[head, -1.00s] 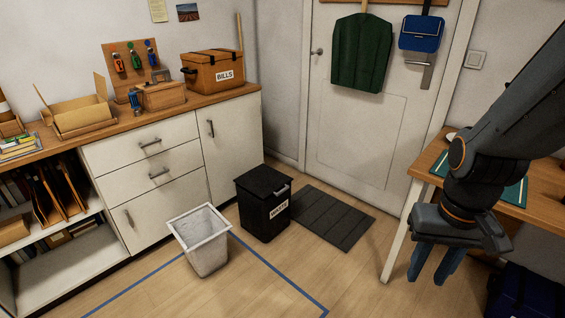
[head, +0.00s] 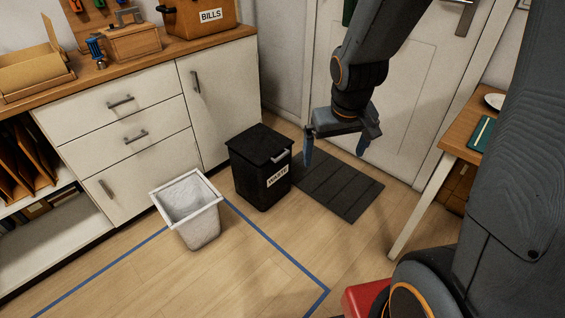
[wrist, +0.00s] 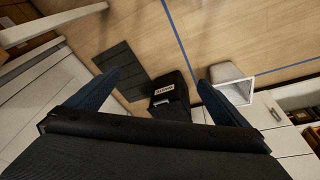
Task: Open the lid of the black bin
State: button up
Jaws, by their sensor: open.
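The black bin (head: 262,180) stands on the floor against the white cabinet, with a white label on its front. Its lid (head: 259,145) is down, with a light metal handle (head: 281,156) at the front edge. The bin also shows in the wrist view (wrist: 169,92), partly hidden by my gripper's body. My gripper (head: 334,152) is open and empty, fingers pointing down, to the right of the bin and apart from it. In the wrist view my gripper's fingers (wrist: 163,92) are spread wide, with the bin beyond and between them.
A white open bin (head: 195,215) stands just left of the black bin. A dark mat (head: 337,184) lies to its right, before the door. The white cabinet (head: 130,145) is behind. A wooden desk (head: 461,130) is at right; floor in front is clear.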

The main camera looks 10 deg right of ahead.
aim_at(283, 155)
jog(key=w+d+f+n+t+y+b, duration=0.1)
jog(key=w+f+t+b, duration=0.2)
jog(key=w+f+b, duration=0.6)
jog(key=w+d+f+n+t+y+b, duration=0.15)
jog(key=w+f+b, duration=0.4)
jog(key=w, duration=0.75)
jog(key=w+d+f+n+t+b, duration=0.1)
jog(key=w+f+t+b, duration=0.35)
jog(key=w+f, duration=0.6)
jog(key=w+a+f+n+t+y+b, duration=0.1)
jog(key=w+f+n+y+b, duration=0.1)
jog(key=w+f+y+b, duration=0.55)
jog(key=w+a+f+n+t+y+b, duration=0.1)
jog(key=w+f+n+y+b, duration=0.15)
jog(key=f+b, duration=0.85)
jog(key=shift+m+h, duration=0.4)
jog(key=shift+h, duration=0.05)
jog(key=b+x, duration=0.2)
jog(key=x, duration=0.5)
jog(key=shift+a+f, duration=0.1)
jog(key=c, duration=1.4)
